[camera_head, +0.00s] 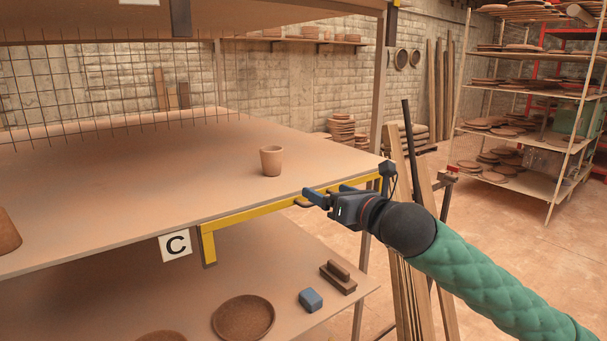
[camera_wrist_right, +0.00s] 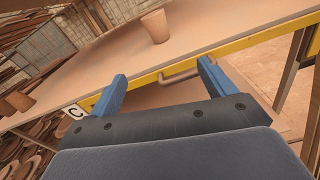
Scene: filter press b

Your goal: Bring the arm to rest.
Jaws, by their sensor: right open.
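My right gripper (camera_head: 315,194) is in front of the shelf's front edge, near its right end, at about the height of the yellow bar (camera_head: 253,213). Its blue fingers are apart with nothing between them, as the right wrist view (camera_wrist_right: 160,88) also shows. My right arm comes in from the right in a green quilted sleeve. A small clay cup (camera_head: 271,160) stands upright on the shelf board (camera_head: 150,190), beyond the gripper and apart from it. In the right wrist view the cup (camera_wrist_right: 155,26) is past the fingers. My left gripper is not in view.
Another clay pot (camera_head: 7,232) is at the shelf's left edge. The lower shelf holds a round clay plate (camera_head: 243,318), a blue block (camera_head: 310,300) and a brown brush-like tool (camera_head: 338,277). Wooden planks (camera_head: 408,240) stand close below my right arm. A rack (camera_head: 530,95) with clay pieces stands back right.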

